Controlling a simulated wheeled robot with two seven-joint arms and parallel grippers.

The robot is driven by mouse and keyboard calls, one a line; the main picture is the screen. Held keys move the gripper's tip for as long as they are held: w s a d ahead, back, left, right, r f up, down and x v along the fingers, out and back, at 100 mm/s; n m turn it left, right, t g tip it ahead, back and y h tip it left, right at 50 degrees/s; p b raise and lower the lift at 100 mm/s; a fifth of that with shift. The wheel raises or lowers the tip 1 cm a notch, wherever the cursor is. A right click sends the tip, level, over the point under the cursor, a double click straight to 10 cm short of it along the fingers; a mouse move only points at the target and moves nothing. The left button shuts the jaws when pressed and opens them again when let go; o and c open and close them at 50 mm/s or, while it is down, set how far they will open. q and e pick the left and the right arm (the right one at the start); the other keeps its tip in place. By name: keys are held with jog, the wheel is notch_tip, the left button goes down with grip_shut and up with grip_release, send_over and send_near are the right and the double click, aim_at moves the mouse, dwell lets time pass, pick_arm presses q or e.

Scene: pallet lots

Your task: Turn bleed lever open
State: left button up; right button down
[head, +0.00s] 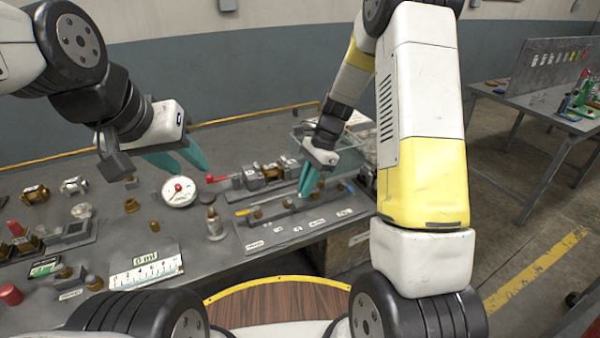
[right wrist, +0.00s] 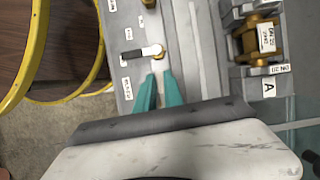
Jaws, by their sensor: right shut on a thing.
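In the right wrist view, a small lever with a black handle (right wrist: 132,54) points left from a pale hub above a brass fitting (right wrist: 158,62) on a grey labelled plate (right wrist: 123,25). I take it to be the bleed lever; the labels are too small to read. My right gripper's teal fingertips (right wrist: 159,80) meet at the hub end and hide part of it. In the head view, my right gripper (head: 309,190) reaches down over the labelled plate (head: 262,236), shut at the fittings. My left gripper (head: 182,160) is raised above the bench with its fingers apart, empty.
A red-handled valve assembly (head: 263,174) lies behind the plate. A round gauge (head: 179,191) and a brass-topped bottle (head: 214,224) stand to its left. A white scale marked 0 ml (head: 146,272) is at the front. A clear box (head: 355,153) stands behind the right gripper.

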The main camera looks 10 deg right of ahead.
jog(key=n, duration=0.1)
jog(key=n+g, duration=0.1)
jog(key=shift+s+d+n, duration=0.2)
jog(key=shift+s+n, duration=0.15)
jog(key=shift+n, duration=0.05)
jog(key=n, duration=0.1)
jog(key=n+h, duration=0.1)
jog(key=n+g, duration=0.1)
jog(key=shift+s+d+n, duration=0.3)
jog(key=shift+s+d, duration=0.05)
jog(key=shift+s, duration=0.05)
jog(key=n, duration=0.1)
jog(key=d+n+h, duration=0.1)
jog(key=n, duration=0.1)
jog(key=n+h, duration=0.1)
jog(key=shift+s+d+n+g, duration=0.15)
jog(key=shift+s+n+g, duration=0.15)
jog(key=n, duration=0.1)
jog(key=d+n+h, duration=0.1)
jog(key=n, duration=0.1)
jog(key=shift+d+n+h, duration=0.25)
jog(key=shift+n+h, duration=0.1)
jog(key=shift+n, duration=0.5)
jog(key=shift+d+n+h, duration=0.25)
jog(key=shift+n+h, duration=0.1)
jog(key=shift+n, duration=0.5)
jog(key=shift+w, duration=0.1)
jog(key=c, duration=1.5)
grip_release()
jog(key=shift+o, duration=0.2)
